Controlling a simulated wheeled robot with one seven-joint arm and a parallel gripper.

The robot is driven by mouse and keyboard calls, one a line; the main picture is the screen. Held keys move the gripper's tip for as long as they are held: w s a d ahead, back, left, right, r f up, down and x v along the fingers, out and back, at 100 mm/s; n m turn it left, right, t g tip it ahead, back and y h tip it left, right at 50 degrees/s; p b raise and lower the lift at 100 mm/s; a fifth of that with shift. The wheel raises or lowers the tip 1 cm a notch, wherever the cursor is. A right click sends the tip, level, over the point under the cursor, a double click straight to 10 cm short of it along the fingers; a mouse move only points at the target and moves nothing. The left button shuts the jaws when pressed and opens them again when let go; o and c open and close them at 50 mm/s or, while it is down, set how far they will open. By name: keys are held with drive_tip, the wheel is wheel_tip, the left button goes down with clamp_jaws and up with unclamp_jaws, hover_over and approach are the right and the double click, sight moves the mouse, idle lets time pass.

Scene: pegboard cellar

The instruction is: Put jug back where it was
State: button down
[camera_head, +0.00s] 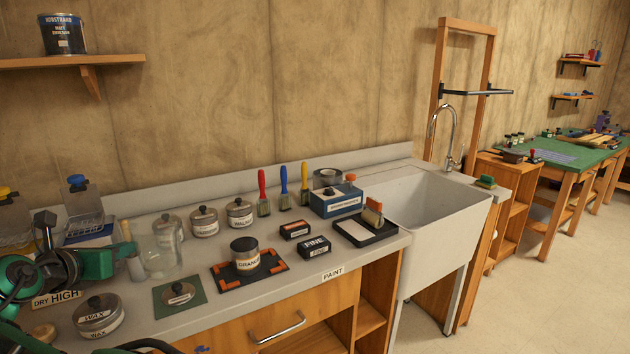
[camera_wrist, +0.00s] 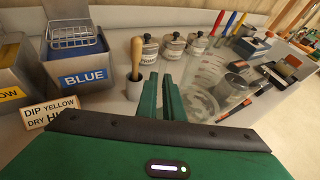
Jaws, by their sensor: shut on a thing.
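The jug is clear glass with measuring marks. In the head view the jug (camera_head: 161,262) is at the left part of the grey worktop, in front of the lidded jars. In the wrist view the jug (camera_wrist: 203,78) is just right of the fingers, with its marks facing me. My gripper (camera_head: 112,263) reaches in from the left at the jug's left side. In the wrist view the green fingers of my gripper (camera_wrist: 161,97) are close together, shut on the jug at its near side. The exact grip spot is hidden, and I cannot tell whether the base touches the worktop.
A brush in a grey pot (camera_wrist: 134,80) stands close left of the fingers. The blue-labelled tank (camera_wrist: 82,65) is further left. The sink (camera_head: 430,205) is right.

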drive_tip(key=w+d+f+m+h, duration=0.1)
drive_tip(key=w+d+f, duration=0.3)
drive_tip(key=d, duration=1.9)
drive_tip(key=w+d+f+m+h, duration=0.1)
drive_tip(key=w+d+f, duration=0.3)
drive_tip(key=d, duration=2)
drive_tip(key=w+d+f+m+h, duration=0.1)
drive_tip(key=w+d+f, duration=0.3)
drive_tip(key=d, duration=2)
drive_tip(key=shift+w+d+g+h, duration=0.3)
drive_tip(key=shift+w+h, duration=0.2)
drive_tip(key=shift+w, duration=0.2)
